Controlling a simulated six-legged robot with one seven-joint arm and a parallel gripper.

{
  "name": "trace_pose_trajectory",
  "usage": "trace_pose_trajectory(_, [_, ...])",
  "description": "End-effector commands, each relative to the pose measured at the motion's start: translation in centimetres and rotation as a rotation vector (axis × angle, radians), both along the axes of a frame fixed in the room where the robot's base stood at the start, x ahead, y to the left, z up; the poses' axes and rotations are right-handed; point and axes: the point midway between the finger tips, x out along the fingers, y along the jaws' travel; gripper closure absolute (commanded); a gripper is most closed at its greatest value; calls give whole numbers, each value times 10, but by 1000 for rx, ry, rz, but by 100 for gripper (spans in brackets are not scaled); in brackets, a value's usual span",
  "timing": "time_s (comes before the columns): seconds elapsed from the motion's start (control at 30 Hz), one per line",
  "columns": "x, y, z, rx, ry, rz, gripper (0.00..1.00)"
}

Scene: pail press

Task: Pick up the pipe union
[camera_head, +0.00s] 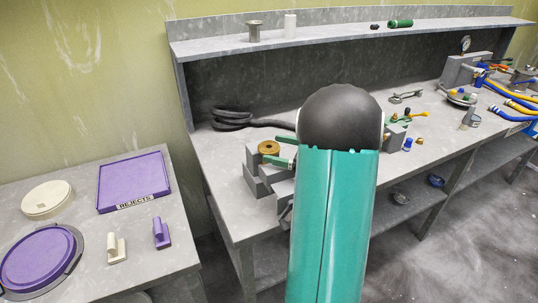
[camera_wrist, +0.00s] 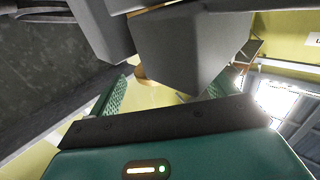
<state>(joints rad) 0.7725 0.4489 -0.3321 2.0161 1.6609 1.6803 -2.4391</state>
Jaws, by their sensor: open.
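A round brass fitting, which looks like the pipe union (camera_head: 268,147), sits on top of a grey stepped block (camera_head: 262,178) near the left end of the workbench. My gripper (camera_head: 260,148) is open, with one green finger on the far side of the fitting and one on the near side. I cannot tell whether either finger touches it. In the wrist view, the two green fingers of my gripper (camera_wrist: 165,92) stand wide apart. A small brass part of the pipe union (camera_wrist: 143,76) shows between them, partly hidden by grey blocks.
A black hose (camera_head: 232,119) lies coiled behind the block. My arm hides the middle of the bench (camera_head: 222,170). A shelf (camera_head: 350,36) runs above it with a metal spool (camera_head: 254,31). A side table at left holds a purple rejects tray (camera_head: 133,181).

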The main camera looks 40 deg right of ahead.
Motion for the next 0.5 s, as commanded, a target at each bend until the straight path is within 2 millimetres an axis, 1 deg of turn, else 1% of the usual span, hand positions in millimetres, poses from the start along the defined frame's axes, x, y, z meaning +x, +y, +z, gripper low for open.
trace_pose_trajectory(0.03, [7, 5, 0, 0, -1, 4, 17])
trace_pose_trajectory(0.1, [13, 8, 0, -1, 0, 2, 17])
trace_pose_trajectory(0.3, [14, 8, 1, -1, 0, 1, 17])
trace_pose_trajectory(0.33, [14, 8, 1, -1, 0, 1, 19])
trace_pose_trajectory(0.47, [14, 8, 1, -1, 0, 1, 44])
trace_pose_trajectory(0.5, [14, 8, 1, -1, 0, 1, 52])
